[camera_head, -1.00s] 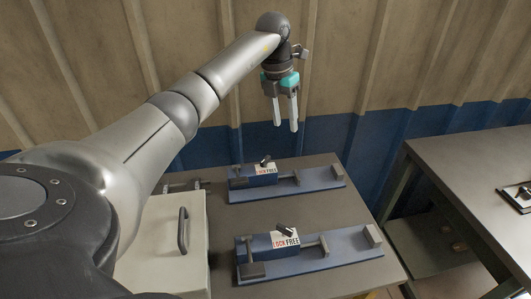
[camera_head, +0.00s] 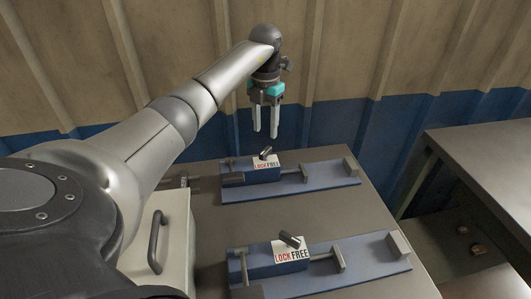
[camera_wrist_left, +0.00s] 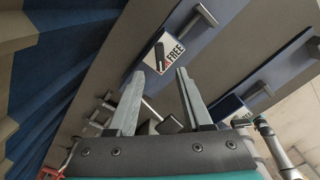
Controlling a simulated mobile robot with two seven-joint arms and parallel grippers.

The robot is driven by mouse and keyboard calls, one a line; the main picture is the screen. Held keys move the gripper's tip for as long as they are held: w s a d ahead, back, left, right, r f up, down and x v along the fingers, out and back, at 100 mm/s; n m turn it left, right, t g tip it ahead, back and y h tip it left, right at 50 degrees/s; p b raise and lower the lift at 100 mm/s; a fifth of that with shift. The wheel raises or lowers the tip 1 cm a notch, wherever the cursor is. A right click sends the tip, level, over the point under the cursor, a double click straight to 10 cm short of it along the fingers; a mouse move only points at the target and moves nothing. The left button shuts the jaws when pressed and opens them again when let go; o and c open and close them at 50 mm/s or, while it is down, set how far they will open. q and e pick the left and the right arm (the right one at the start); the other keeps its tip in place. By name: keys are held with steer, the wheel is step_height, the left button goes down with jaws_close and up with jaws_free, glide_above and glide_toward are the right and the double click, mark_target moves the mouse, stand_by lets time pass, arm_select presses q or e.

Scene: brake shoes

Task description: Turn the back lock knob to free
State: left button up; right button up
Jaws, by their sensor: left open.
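The back lock knob (camera_head: 265,152) is a small dark handle on the back blue fixture (camera_head: 325,178), above a white plate (camera_head: 266,163) lettered LOCK and FREE. In the left wrist view, the back knob (camera_wrist_left: 159,55) stands against its plate, with FREE readable. My left gripper (camera_head: 265,134) is open and empty, fingers pointing down, just above the back knob in the head view and apart from it. Its two fingers (camera_wrist_left: 157,98) also show in the left wrist view.
A similar front fixture (camera_head: 365,259) carries its own knob (camera_head: 289,240) and LOCK/FREE plate. A pale box with a handle (camera_head: 156,242) is at left. The corrugated wall (camera_head: 330,60) rises behind the table (camera_head: 225,221). Another table (camera_head: 490,150) stands at right.

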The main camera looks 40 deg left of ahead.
mark_target(266, 150)
arm_select(q)
step_height(266, 150, down, 9)
steer(key=shift+r+b, duration=0.1)
steer(key=shift+b, duration=0.55)
jaws_close()
